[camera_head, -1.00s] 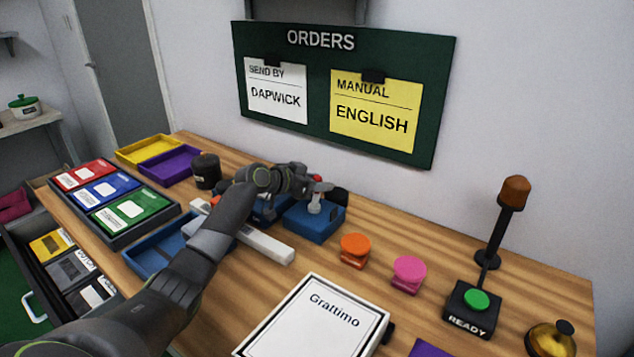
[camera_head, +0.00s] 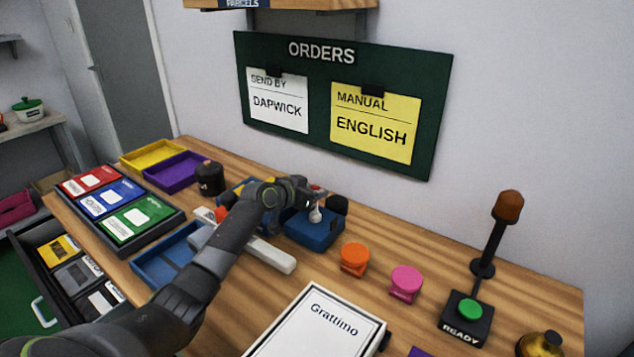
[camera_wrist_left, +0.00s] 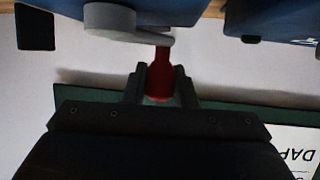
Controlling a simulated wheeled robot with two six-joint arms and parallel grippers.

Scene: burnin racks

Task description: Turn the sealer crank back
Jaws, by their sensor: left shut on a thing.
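The sealer (camera_head: 313,232) is a blue box on the wooden table, below the orders board. Its grey crank arm (camera_wrist_left: 125,22) shows in the left wrist view, with a red handle (camera_wrist_left: 161,75) at its end. My left gripper (camera_head: 312,192) is at the top of the sealer. In the left wrist view its two fingers (camera_wrist_left: 160,88) are shut around the red handle. The arm hides part of the area left of the sealer. My right gripper is in neither view.
Orange (camera_head: 354,258) and pink (camera_head: 406,283) stampers stand right of the sealer. A ready button (camera_head: 467,312) with a lamp post is farther right. A Grattimo box (camera_head: 318,325) lies in front. A blue tray (camera_head: 160,270) and a black cylinder (camera_head: 210,180) are left.

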